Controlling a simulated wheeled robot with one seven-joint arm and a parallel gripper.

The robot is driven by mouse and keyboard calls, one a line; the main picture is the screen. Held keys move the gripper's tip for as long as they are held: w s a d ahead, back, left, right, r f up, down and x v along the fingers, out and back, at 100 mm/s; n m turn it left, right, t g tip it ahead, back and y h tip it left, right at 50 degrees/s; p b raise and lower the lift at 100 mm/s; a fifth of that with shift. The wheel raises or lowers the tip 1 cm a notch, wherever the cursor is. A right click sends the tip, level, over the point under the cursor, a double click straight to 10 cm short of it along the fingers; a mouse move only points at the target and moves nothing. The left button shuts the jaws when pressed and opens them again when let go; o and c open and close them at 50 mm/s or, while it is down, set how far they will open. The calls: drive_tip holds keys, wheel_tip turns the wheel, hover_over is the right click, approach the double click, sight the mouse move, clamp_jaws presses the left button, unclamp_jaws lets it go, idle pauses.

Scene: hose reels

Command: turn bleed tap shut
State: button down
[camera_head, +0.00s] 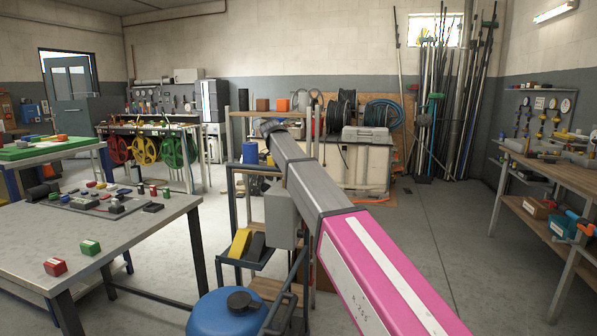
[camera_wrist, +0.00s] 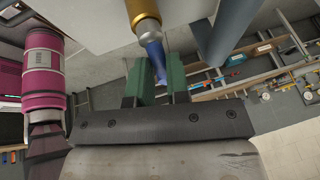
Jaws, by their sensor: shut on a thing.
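The bleed tap shows at the top of the wrist view as a brass body (camera_wrist: 143,14) with a pale collar and a blue lever (camera_wrist: 155,57). My gripper (camera_wrist: 159,80) has green fingertips, one on each side of the blue lever, and is shut on it. The lever points down in the picture, between the fingers; its lower tip shows there. In the head view my grey and pink arm reaches toward a grey box (camera_head: 281,220) on a metal frame. My gripper and the tap are hidden behind the arm there.
A grey pipe (camera_wrist: 235,28) runs close to the right of my gripper in the wrist view.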

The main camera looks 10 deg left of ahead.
drive_tip(key=shift+w+a, duration=0.1)
drive_tip(key=shift+w, duration=0.05)
drive_tip(key=c, duration=1.1)
unclamp_jaws()
drive_tip(key=v, duration=1.1)
drive_tip(key=shift+f, duration=0.1)
